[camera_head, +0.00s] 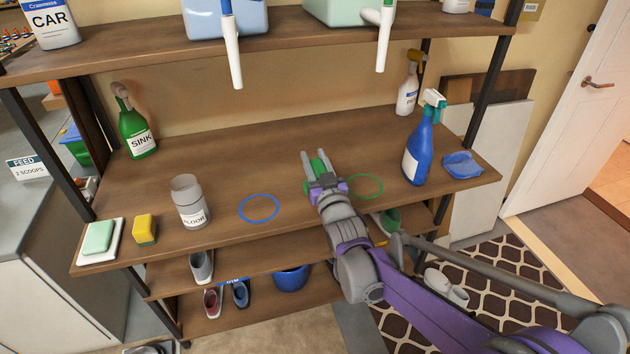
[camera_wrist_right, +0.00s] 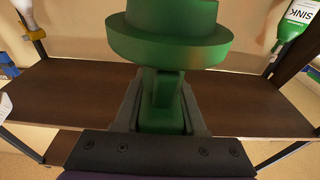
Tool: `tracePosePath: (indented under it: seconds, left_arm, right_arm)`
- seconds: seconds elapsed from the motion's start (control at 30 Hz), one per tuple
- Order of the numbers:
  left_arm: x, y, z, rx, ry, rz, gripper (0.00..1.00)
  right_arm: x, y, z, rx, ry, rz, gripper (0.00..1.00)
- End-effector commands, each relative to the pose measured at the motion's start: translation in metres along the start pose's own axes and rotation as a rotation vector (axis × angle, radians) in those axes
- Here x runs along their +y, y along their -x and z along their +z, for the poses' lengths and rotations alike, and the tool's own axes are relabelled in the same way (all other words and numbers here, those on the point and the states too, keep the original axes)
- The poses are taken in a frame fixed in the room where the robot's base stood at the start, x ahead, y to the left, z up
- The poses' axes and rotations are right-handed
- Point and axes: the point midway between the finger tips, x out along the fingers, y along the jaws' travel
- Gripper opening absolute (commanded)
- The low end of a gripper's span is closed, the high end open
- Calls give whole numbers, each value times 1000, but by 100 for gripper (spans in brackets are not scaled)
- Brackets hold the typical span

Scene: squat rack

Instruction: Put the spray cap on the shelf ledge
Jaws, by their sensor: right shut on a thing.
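The green spray cap (camera_wrist_right: 165,40) sits between the fingers of my right gripper (camera_head: 318,166). In the wrist view it has a wide round rim, with a narrower part down between the fingers. My right gripper is shut on it. In the head view the cap (camera_head: 319,167) shows only partly between the fingers, over the middle of the wooden shelf ledge (camera_head: 270,145). I cannot tell its exact height above the wood. A green ring (camera_head: 365,186) is marked on the ledge just right of the gripper, and a blue ring (camera_head: 260,208) to its left. My left gripper is not in view.
A green SINK bottle (camera_head: 137,130), grey FLOOR bottle (camera_head: 190,203), yellow sponge (camera_head: 145,229), blue spray bottle (camera_head: 420,145), white spray bottle (camera_head: 408,88) and blue cloth (camera_head: 462,165) stand or lie around the ledge. Spouts (camera_head: 233,50) hang from the upper shelf. The ledge's middle is clear.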

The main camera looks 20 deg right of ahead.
Motion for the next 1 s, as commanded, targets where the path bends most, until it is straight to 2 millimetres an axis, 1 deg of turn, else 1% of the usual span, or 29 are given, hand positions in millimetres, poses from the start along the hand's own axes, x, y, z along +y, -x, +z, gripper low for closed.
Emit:
tracePosePath:
  seconds: [0.03, 0.17, 0.23, 0.4, 0.47, 0.67, 0.8, 0.83, 0.97, 1.0]
  left_arm:
    - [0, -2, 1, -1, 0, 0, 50]
    - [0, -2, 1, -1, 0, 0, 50]
    - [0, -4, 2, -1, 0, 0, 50]
    - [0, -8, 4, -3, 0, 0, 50]
    - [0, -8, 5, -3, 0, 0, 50]
    - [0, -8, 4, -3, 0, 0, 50]
    - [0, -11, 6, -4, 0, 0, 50]
    - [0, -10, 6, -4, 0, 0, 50]
    - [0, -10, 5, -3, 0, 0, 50]
    - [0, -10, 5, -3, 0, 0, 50]
  right_arm:
    - [0, 1, 7, 0, 0, 0, 0]
    - [0, 2, 15, 0, 0, 0, 0]
    - [0, 3, 22, 0, 0, 0, 0]
    - [0, 6, 46, 0, 0, 0, 0]
    - [0, 7, 48, 0, 0, 0, 0]
    - [0, 7, 48, 0, 0, 0, 0]
    - [0, 8, 52, 0, 0, 0, 0]
    - [0, 8, 51, 0, 0, 0, 45]
    - [0, 8, 50, 0, 0, 0, 68]
    - [0, 8, 50, 0, 0, 0, 70]
